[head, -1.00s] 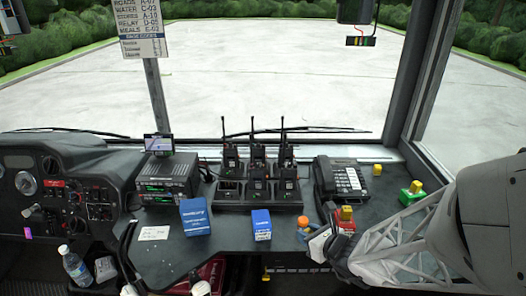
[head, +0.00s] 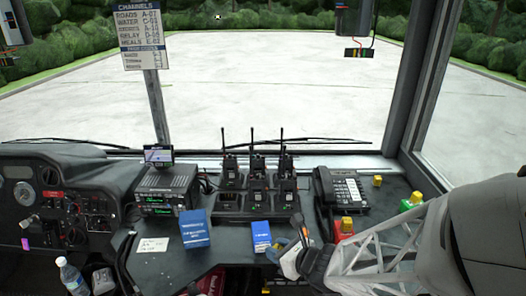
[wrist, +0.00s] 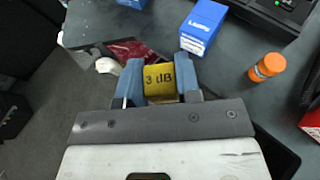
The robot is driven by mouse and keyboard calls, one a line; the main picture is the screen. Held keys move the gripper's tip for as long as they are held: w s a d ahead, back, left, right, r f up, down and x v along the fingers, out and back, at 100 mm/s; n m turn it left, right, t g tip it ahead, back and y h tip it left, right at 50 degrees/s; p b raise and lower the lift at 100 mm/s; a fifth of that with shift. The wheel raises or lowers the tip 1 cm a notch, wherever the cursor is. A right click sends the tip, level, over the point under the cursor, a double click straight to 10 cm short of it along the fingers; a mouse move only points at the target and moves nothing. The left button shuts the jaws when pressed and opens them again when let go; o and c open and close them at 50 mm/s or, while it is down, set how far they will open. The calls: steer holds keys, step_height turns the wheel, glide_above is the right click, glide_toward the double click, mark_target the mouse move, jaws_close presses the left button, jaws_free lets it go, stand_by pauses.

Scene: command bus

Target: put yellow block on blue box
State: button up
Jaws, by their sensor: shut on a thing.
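My gripper (wrist: 159,82) is shut on a yellow block (wrist: 159,79) marked "3 dB", held between its blue fingertips in the wrist view. The small blue box (head: 261,236) stands on the dashboard and also shows in the wrist view (wrist: 203,25), beyond the fingertips and to the right. A larger blue box (head: 194,229) stands to its left.
An orange bottle (wrist: 267,67) stands right of the small box. A radio charger rack (head: 230,204) is behind the boxes. A red block (head: 344,233) with a yellow top, a telephone (head: 343,187) and a green block (head: 411,203) are to the right. A paper note (head: 153,244) lies left.

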glide_above(261, 230)
steer(key=shift+f, duration=0.75)
steer(key=shift+f, duration=0.1)
stand_by(0.4)
steer(key=shift+f, duration=1.7)
steer(key=shift+f, duration=0.1)
steer(key=o, duration=0.9)
